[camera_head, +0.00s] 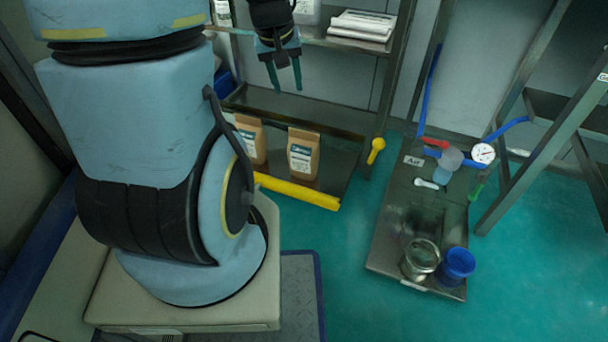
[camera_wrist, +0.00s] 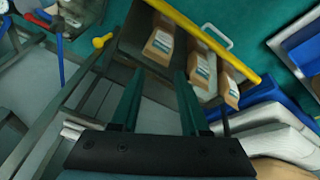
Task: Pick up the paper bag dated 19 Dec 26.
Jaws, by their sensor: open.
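Two brown paper bags with white and green labels stand on a dark low shelf in the head view, a right bag (camera_head: 303,156) and a left bag (camera_head: 251,141) partly hidden behind my arm. In the wrist view three such bags show: one at the left (camera_wrist: 159,43), a middle one (camera_wrist: 201,70) and one at the right (camera_wrist: 229,86). The dates on the labels are too small to read. My gripper (camera_head: 284,77) is open and empty, above and behind the bags in the head view. Its two green fingers (camera_wrist: 158,92) point toward the shelf in the wrist view.
A yellow bar (camera_head: 298,191) runs along the shelf's front edge. An upper shelf with white stacked papers (camera_head: 362,26) is near my gripper. A metal platform (camera_head: 392,226) with a glass jar and blue cup stands at right. Green floor between is clear.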

